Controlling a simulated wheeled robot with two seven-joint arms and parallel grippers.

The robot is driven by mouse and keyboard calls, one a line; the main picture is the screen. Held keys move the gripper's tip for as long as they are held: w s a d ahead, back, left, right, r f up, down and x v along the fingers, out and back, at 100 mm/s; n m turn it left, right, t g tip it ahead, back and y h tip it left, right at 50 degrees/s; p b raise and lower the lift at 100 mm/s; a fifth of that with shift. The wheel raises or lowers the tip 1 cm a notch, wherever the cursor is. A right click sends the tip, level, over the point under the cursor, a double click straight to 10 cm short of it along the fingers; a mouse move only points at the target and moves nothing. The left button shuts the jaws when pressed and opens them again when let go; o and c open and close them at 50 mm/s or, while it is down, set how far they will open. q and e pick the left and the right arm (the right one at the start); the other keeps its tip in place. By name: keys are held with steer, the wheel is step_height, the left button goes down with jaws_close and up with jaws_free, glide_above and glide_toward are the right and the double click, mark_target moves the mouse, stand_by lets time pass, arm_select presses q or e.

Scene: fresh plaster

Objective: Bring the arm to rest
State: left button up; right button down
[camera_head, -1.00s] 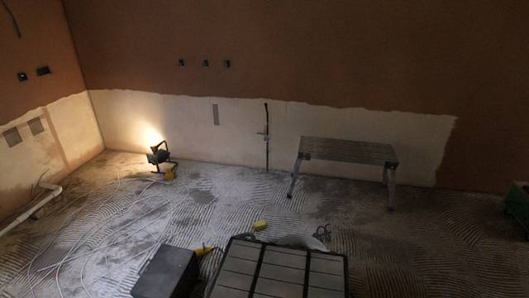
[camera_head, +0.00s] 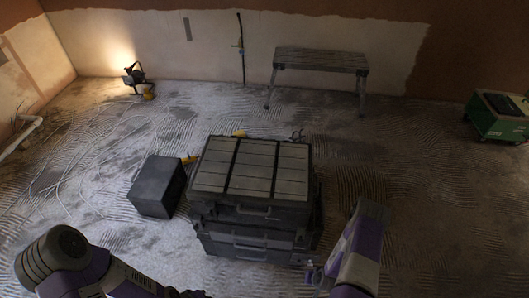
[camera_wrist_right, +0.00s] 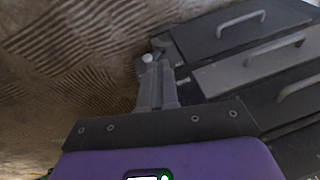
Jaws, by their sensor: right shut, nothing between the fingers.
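My right arm comes in at the lower right of the head view, with a purple and grey link. In the right wrist view the right gripper (camera_wrist_right: 155,72) has its two grey fingers together, with nothing between them. They are beside the drawer fronts of the dark tool chest (camera_head: 250,212), which also shows in the wrist view (camera_wrist_right: 222,78). I cannot tell whether they touch it. My left arm shows at the lower left of the head view as a dark joint and a purple link.
A dark box (camera_head: 157,188) stands left of the chest. A lit work lamp (camera_head: 134,78) and a metal work bench (camera_head: 320,62) stand towards the back wall. A green wheeled unit (camera_head: 495,120) is at the right. Loose cables lie on the left floor. Floor right of the chest looks clear.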

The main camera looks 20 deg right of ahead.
steer(key=a+r+n+g+y, duration=0.3)
steer(key=a+r+n, duration=0.1)
steer(key=a+r, duration=1.4)
steer(key=a, duration=0.3)
steer(key=shift+s+r+y, duration=0.2)
steer(key=shift+r+y, duration=0.15)
steer(key=shift+y, duration=0.05)
steer(key=c, duration=1.8)
jaws_free()
steer(key=shift+c, duration=0.2)
